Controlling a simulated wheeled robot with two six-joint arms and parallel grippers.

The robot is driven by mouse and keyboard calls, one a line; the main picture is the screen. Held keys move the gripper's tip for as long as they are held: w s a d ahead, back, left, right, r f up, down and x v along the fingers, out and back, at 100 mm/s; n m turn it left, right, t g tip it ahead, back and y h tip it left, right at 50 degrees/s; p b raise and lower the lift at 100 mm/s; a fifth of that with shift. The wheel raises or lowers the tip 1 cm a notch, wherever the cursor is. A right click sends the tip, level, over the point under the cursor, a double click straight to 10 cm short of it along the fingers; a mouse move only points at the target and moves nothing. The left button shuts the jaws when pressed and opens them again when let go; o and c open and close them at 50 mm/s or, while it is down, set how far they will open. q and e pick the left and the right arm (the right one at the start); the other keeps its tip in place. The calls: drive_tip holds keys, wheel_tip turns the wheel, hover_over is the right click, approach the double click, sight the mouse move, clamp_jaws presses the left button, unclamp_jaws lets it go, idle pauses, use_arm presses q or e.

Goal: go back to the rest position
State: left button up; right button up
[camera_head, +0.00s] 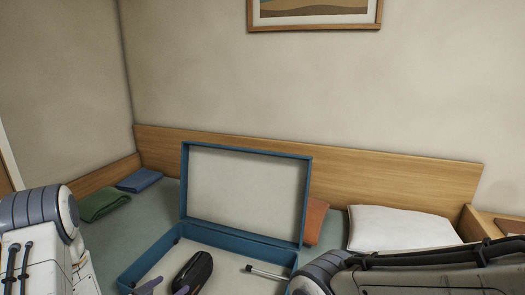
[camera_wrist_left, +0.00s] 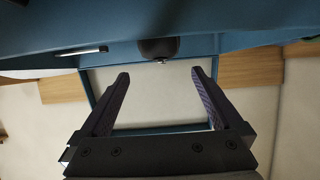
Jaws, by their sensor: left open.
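My left gripper (camera_head: 166,288) is open, with its fingertips at the bottom edge of the head view, by the near part of an open blue suitcase (camera_head: 160,250). In the left wrist view my left gripper (camera_wrist_left: 159,74) has its two dark fingers wide apart with nothing between them. The suitcase lid stands upright behind. A black rounded case (camera_head: 193,271) lies in the suitcase just right of the fingers in the head view; whether they touch it is unclear. My right arm crosses the lower right; its gripper is out of view.
A slim white and dark stick (camera_head: 267,273) lies in the suitcase. The bed (camera_head: 150,211) holds green (camera_head: 103,204) and blue (camera_head: 139,180) folded cloths, an orange cushion (camera_head: 315,222) and a white pillow (camera_head: 402,229). A wooden headboard (camera_head: 390,180) runs behind. The air above the bed is clear.

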sight(182, 279)
use_arm(q)
drive_tip(key=v, duration=0.5)
drive_tip(key=b+x, duration=0.1)
drive_tip(key=x, duration=1.1)
drive_tip(key=shift+d+f, duration=0.1)
drive_tip(key=shift+w+f+b, duration=0.3)
drive_tip(key=shift+f+b, duration=0.25)
drive_tip(key=shift+f, duration=0.05)
wheel_tip(182, 279, up, 5)
drive_tip(key=shift+r+p, duration=0.1)
drive_tip(key=shift+p, duration=0.95)
drive_tip(key=s+d+r+p, duration=0.1)
drive_tip(key=s+d+r, duration=0.3)
drive_tip(key=d+r, duration=0.5)
drive_tip(key=s+a+r+n+y+p, duration=0.1)
drive_tip(key=s+r+p, duration=0.1)
drive_tip(key=r+p, duration=0.5)
drive_tip(key=s+a+r+n+y+p, duration=0.1)
drive_tip(key=r+p, duration=0.7)
drive_tip(key=p, duration=1.1)
drive_tip(key=shift+s+r+n+t+y, duration=0.35)
drive_tip(key=shift+s+n+y, duration=0.25)
drive_tip(key=shift+s+y, duration=0.15)
drive_tip(key=shift+s+d, duration=0.1)
drive_tip(key=shift+s, duration=0.05)
